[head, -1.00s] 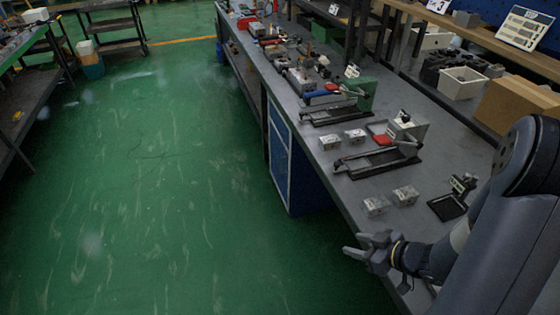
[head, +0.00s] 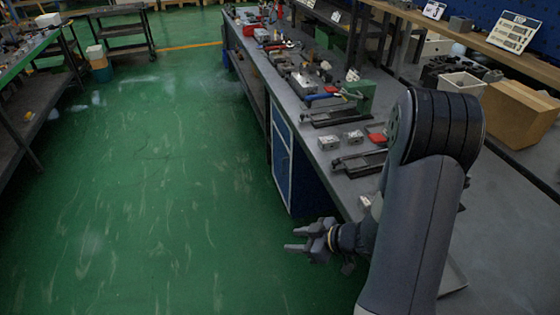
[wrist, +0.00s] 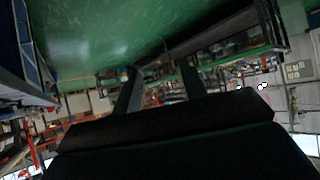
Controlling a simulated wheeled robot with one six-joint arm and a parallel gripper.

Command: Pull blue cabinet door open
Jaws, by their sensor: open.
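The blue cabinet door (head: 282,155) is under the workbench in the head view, a blue panel with a light frame, facing the aisle. It looks closed. In the wrist view, a blue panel with a pale frame (wrist: 27,45) shows at the upper left edge, probably the same cabinet. My gripper (head: 288,248) is open and empty over the green floor, in front of and below the cabinet in the picture, apart from it. Its two fingers (wrist: 160,90) show dark and spread in the wrist view. The door's handle is too small to make out.
The workbench (head: 262,85) carries vises, metal blocks (head: 328,142) and tools along its length. My arm hides its near part. The green floor (head: 150,200) to the left is clear. Another bench (head: 30,110) stands at the far left.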

